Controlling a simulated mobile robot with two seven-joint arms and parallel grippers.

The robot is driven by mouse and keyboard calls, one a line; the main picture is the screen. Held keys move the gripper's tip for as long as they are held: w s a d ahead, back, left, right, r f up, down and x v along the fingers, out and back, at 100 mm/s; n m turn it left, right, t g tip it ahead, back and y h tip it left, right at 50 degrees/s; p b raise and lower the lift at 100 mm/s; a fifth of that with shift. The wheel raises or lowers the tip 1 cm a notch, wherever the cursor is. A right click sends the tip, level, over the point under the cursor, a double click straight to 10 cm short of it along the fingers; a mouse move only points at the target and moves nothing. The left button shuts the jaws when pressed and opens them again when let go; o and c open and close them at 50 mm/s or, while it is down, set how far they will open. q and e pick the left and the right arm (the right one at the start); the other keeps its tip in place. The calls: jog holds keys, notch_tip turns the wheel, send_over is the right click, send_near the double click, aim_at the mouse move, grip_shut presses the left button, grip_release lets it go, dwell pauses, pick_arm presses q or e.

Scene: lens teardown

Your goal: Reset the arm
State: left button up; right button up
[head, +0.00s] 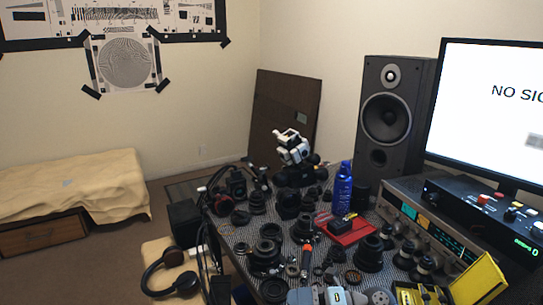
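Neither of my grippers can be made out in the head view, and no arm of mine is clearly seen. The table (228,238) at the lower right has a patterned dark top crowded with lenses and lens parts. A larger dark lens (368,254) stands near its middle right. A blue bottle (342,190) stands upright behind a red tray (348,232) holding a dark item. Grey, white and yellow items (335,296) at the bottom edge are cut off, and I cannot tell what they are.
A black speaker (388,155), a monitor (490,120) and electronic units (440,225) line the table's right side. A yellow case (480,281) lies at lower right. Headphones (170,270) rest on a stool left of the table. A cloth-covered chest (75,190) stands far left, with open carpet between.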

jog(key=s+d+f+m+t+h, duration=0.6)
jog(key=s+f+m, duration=0.3)
jog(key=m, duration=0.8)
jog(key=s+d+f+m+t+h, duration=0.4)
jog(key=s+d+f+m+h, duration=0.4)
jog(key=m, duration=1)
pick_arm(q)
notch_tip(320, 180, up, 15)
jog(key=s+a+p, duration=0.1)
jog(key=p, duration=1.9)
jog(key=shift+a+r+y+p, duration=0.2)
jog(key=shift+a+y+p, duration=0.1)
jog(key=shift+p, duration=0.1)
pick_arm(e)
notch_tip(320, 180, up, 15)
jog(key=s, duration=0.2)
jog(key=shift+s+n, duration=0.3)
pick_arm(q)
jog(key=shift+s+d+r, duration=0.1)
jog(key=shift+d+r, duration=0.05)
pick_arm(e)
jog(key=shift+r, duration=0.15)
